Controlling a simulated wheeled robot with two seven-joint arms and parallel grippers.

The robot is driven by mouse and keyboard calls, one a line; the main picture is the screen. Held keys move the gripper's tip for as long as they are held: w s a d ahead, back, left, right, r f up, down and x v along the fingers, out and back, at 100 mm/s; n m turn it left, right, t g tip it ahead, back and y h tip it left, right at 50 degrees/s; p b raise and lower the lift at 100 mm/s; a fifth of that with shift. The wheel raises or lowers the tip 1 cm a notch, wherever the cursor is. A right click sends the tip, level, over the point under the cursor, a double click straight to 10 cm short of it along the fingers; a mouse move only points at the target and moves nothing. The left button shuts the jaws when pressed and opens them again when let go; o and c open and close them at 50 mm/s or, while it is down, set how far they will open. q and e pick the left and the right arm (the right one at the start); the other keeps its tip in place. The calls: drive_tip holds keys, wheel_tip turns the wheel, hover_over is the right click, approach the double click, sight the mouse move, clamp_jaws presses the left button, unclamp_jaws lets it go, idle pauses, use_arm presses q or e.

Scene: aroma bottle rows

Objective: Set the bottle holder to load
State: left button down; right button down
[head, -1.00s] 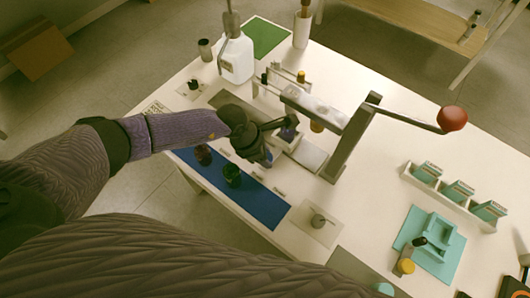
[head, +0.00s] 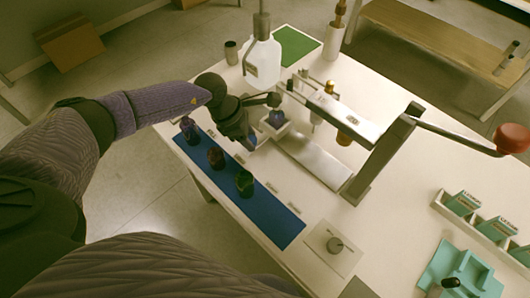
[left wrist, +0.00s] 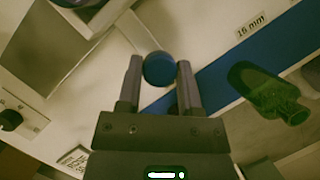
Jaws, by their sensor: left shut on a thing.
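My left gripper (head: 256,125) is at the holder's left side, near the blue mat. In the left wrist view, a round blue knob (left wrist: 159,70) sits between the two fingers of my left gripper (left wrist: 160,80), which are shut on it. How the knob joins the holder is hidden. My right gripper is not in view.
Three dark bottles, one of them green (head: 244,184), stand on the blue mat (head: 283,224) beside the gripper. The press frame (head: 385,155) with its red-knobbed lever (head: 512,138) stands to the right. A white jug (head: 263,62) is behind. A dial plate (head: 333,248) lies in front.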

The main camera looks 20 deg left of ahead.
use_arm(q)
drive_tip(key=shift+a, duration=0.1)
drive_tip(key=shift+c, duration=1.3)
unclamp_jaws()
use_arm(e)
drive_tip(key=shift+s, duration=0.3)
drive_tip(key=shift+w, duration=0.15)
use_arm(q)
drive_tip(key=p+v, duration=0.3)
drive_tip(key=v, duration=0.7)
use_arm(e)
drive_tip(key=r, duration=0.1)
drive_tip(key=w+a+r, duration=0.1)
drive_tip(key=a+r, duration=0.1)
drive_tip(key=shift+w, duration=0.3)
use_arm(q)
drive_tip(key=shift+f, duration=0.1)
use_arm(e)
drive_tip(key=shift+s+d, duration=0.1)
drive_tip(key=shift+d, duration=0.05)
